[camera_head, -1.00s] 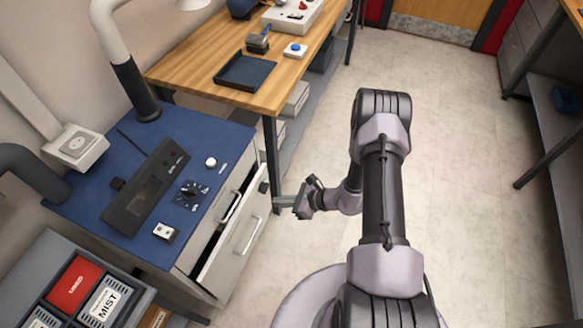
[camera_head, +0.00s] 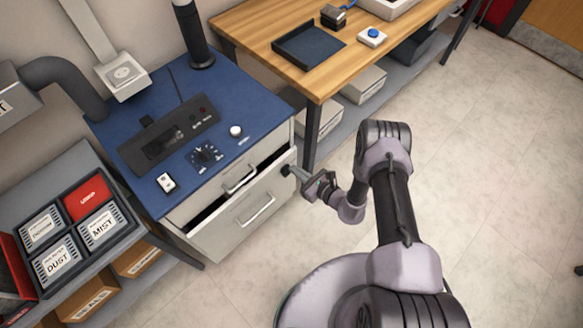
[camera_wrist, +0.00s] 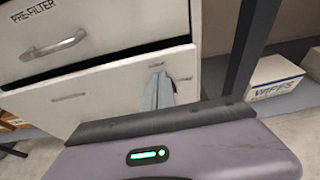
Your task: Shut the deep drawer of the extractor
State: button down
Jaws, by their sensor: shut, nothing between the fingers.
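The extractor (camera_head: 258,108) is a white cabinet with a blue top, at the left in the head view. Its deep drawer (camera_head: 228,232) is the lower one, with a bar handle, and stands partly out; a dark gap shows along its top edge. The deep drawer's front also shows in the wrist view (camera_wrist: 100,88). Above it, the shallow drawer labelled PRE-FILTER (camera_wrist: 110,25) looks closed. My gripper (camera_head: 289,171) is shut and empty at the deep drawer front's upper right end. In the wrist view its fingers (camera_wrist: 158,92) point at that front; whether they touch it I cannot tell.
A shelf with labelled cartridges (camera_head: 100,228) stands at the left.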

aim_at(285, 158)
jog(key=shift+w+a+r+b, duration=0.1)
jog(key=shift+w+a+b, duration=0.2)
jog(key=shift+w+a, duration=0.7)
jog(key=w+a+b, duration=0.2)
jog(key=w+a, duration=0.1)
jog(key=shift+a, duration=0.2)
jog(key=shift+w+r, duration=0.1)
jog(key=shift+r, duration=0.1)
